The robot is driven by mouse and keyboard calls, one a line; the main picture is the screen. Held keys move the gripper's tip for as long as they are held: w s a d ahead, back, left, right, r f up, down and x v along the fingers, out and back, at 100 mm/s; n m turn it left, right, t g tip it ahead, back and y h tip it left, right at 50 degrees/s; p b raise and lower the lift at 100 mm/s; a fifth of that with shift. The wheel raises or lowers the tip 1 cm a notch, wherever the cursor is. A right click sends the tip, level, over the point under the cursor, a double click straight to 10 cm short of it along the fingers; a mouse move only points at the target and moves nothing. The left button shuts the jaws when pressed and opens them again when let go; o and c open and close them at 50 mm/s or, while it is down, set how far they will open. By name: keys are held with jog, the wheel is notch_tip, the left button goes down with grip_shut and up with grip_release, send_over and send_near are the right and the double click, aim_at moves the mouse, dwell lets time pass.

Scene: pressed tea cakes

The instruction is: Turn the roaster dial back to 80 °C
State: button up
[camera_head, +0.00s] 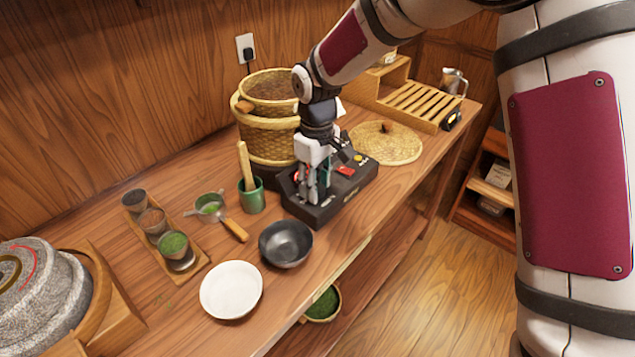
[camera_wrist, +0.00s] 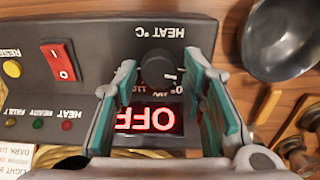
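The roaster's black control box (camera_head: 325,212) stands on the wooden counter, with baskets behind it. In the wrist view its panel (camera_wrist: 100,40) appears upside down. The round black dial (camera_wrist: 158,70) sits under the label HEAT °C, its white mark toward the right of the picture. The red-lit display (camera_wrist: 145,119) beside it reads OFF. My gripper (camera_head: 311,195) points down over the box. In the wrist view my gripper (camera_wrist: 160,68) has its teal-lined fingers apart, one on each side of the dial. A small gap seems to show on each side; contact is unclear.
The panel has a red rocker switch (camera_wrist: 60,62), a yellow reset button (camera_wrist: 12,68) and small lamps (camera_wrist: 38,123). A dark bowl (camera_head: 286,243) and a green cup with a pestle (camera_head: 251,196) stand close by. A woven lid (camera_head: 385,143) lies to the right.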

aim_at(319, 188)
notch_tip(319, 188, up, 12)
dwell(0.7)
jog(key=s+d+r+m+t, duration=0.2)
jog(key=s+d+r+m, duration=0.3)
jog(key=s+d+r, duration=0.8)
jog(key=s+d+f+m+t+p, duration=0.1)
jog(key=s+d, duration=0.3)
jog(key=s, duration=0.4)
jog(key=s+d+f+m+t, duration=0.1)
jog(key=s+d+m, duration=0.3)
jog(key=s, duration=0.4)
jog(key=shift+s+d+f+m+p, duration=0.15)
jog(key=shift+d+f+m+p, duration=0.2)
jog(key=shift+d+f, duration=0.45)
